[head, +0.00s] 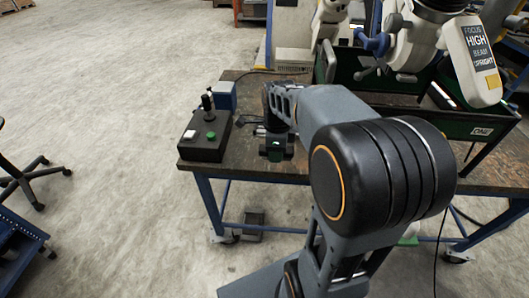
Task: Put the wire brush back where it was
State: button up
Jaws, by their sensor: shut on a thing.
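My gripper (275,148) is small and dark at the end of my arm, low over the near left part of the workbench (330,86). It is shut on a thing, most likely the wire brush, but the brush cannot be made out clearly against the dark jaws. My own arm covers much of the bench to the right of the gripper. I cannot tell whether the held thing touches the bench top.
A black control box (205,137) with a joystick and green button stands left of my gripper, with a blue block (223,97) behind it. Dark green bins (475,124) and a white microscope arm (415,45) are at the right. The bench's near edge is close to the gripper.

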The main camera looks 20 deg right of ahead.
jog(key=w+d+f, duration=0.1)
jog(key=w+f, duration=0.2)
jog(key=w, duration=0.1)
jog(key=w+d+f, duration=0.1)
jog(key=w+f, duration=0.2)
jog(key=w, duration=0.1)
jog(key=w+d+f, duration=0.1)
jog(key=w+f, duration=0.2)
jog(key=w, duration=0.1)
jog(key=shift+w, duration=0.15)
jog(key=shift+w+d+f, duration=0.15)
jog(key=shift+w+f, duration=0.1)
jog(key=shift+f, duration=1.55)
jog(key=shift+f, duration=0.1)
jog(key=o, duration=0.9)
